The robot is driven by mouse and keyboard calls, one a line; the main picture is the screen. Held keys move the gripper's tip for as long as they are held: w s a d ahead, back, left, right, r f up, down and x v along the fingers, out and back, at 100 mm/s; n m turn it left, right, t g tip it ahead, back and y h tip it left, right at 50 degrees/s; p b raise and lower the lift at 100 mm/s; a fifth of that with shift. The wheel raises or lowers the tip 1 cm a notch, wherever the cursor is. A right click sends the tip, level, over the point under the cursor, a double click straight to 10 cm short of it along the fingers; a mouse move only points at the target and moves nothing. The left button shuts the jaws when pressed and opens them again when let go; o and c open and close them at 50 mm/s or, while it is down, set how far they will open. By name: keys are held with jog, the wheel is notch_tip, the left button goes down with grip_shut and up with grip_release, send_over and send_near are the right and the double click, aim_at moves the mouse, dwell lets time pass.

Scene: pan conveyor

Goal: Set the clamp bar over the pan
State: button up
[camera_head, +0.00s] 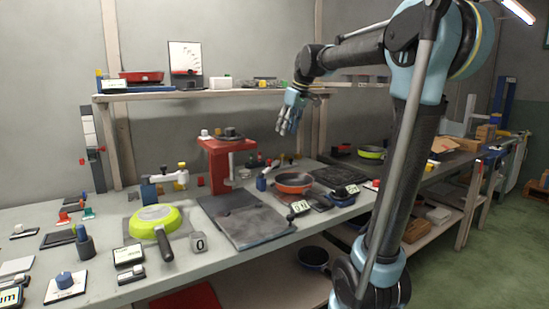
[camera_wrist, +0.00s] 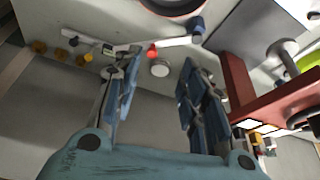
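My gripper (camera_head: 291,112) is raised in front of the back wall, above the back of the bench, near a red stand (camera_head: 216,162). In the wrist view its fingers (camera_wrist: 160,98) are apart with nothing between them. A pale bar with a blue end (camera_wrist: 175,42), likely the clamp bar, lies beyond the fingertips, and the rim of a dark pan (camera_wrist: 172,4) is cut off above it. In the head view this bar (camera_head: 268,173) sits left of and behind the orange pan (camera_head: 293,183), apart from my gripper; its far end is small and unclear.
A green pan (camera_head: 155,221) and another pale bar (camera_head: 169,178) are at the left. The red stand rises at the right of the wrist view (camera_wrist: 275,105). A wall shelf (camera_head: 180,96) holds small items. A dark plate (camera_head: 245,220) lies bare.

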jog(key=w+a, duration=0.3)
jog(key=w, duration=0.1)
jog(key=shift+n, duration=0.3)
jog(key=x, duration=1.5)
jog(key=shift+f, duration=0.4)
grip_shut()
